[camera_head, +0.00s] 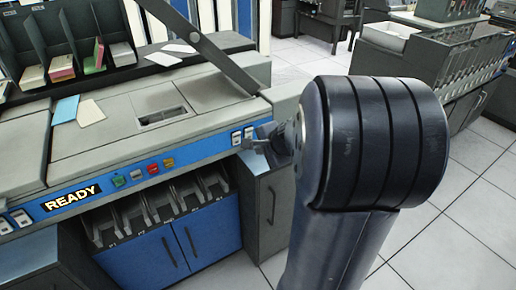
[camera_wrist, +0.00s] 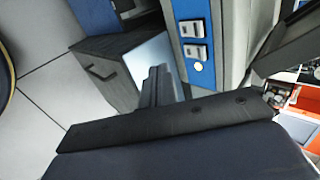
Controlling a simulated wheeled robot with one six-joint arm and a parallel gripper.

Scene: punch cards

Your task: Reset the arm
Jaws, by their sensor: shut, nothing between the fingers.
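My gripper (camera_head: 256,143) is at the right end of the card machine's blue front panel, beside its white switches (camera_head: 242,136). It looks small and is partly hidden by my own arm in the head view. In the wrist view my gripper (camera_wrist: 158,80) shows as closed dark fingers pointing up the picture, with nothing between them. It appears over or in front of a grey cabinet (camera_wrist: 108,68), near two white switches (camera_wrist: 193,40). I cannot tell whether it touches anything.
The grey card machine (camera_head: 110,135) has a lit READY sign (camera_head: 73,197), coloured buttons and loose cards on top. A dark diagonal bar (camera_head: 200,45) rises above it. Lower bins (camera_head: 160,205) hold slots. Another card unit (camera_head: 450,65) stands at right. Tiled floor (camera_head: 460,235) is clear.

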